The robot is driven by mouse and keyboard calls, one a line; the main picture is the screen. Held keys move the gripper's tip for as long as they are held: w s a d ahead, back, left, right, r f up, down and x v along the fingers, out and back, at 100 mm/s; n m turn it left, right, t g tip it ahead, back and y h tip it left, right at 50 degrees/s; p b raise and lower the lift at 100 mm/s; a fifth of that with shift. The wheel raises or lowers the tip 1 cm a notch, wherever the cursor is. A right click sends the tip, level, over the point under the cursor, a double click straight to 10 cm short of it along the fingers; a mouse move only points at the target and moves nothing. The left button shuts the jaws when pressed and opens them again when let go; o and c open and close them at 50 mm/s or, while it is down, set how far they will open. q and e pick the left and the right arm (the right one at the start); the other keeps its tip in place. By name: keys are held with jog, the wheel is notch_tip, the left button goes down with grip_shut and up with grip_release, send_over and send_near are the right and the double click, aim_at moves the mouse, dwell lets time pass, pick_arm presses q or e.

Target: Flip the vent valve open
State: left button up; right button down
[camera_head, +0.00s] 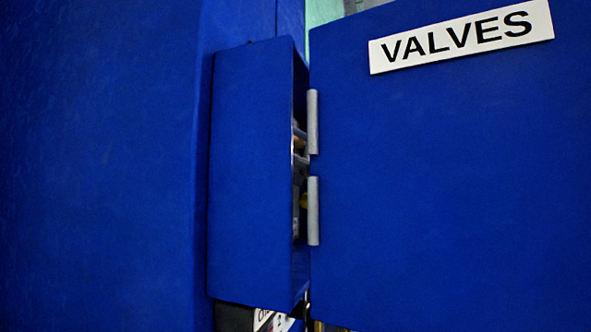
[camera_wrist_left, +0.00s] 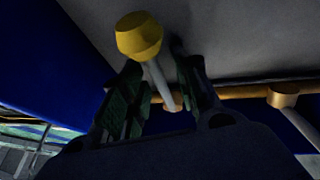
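The valve lever, a grey rod with a yellow knob (camera_wrist_left: 139,36), shows in the left wrist view. Its rod runs down to a copper pipe (camera_wrist_left: 240,92). My left gripper (camera_wrist_left: 163,80) is open, with one dark finger on each side of the rod. The knob stands out beyond the fingertips, and gaps show beside the rod; contact cannot be told. In the head view, the blue valve box (camera_head: 250,170) hides most of this; only slivers of grey and yellow parts show through its narrow opening. My right gripper is in neither view.
The blue door (camera_head: 440,190) with a VALVES sign (camera_head: 460,36) stands open on two grey hinges (camera_head: 313,122) and covers the right of the head view. A large blue wall (camera_head: 100,160) fills the left. A second fitting (camera_wrist_left: 283,95) sits on the pipe at right.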

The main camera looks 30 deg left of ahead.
pick_arm(q)
jog(key=shift+a+r, duration=0.1)
jog(key=shift+a, duration=0.05)
jog(key=shift+d, duration=0.2)
jog(key=shift+c, duration=0.4)
jog(key=shift+a, duration=0.1)
grip_shut()
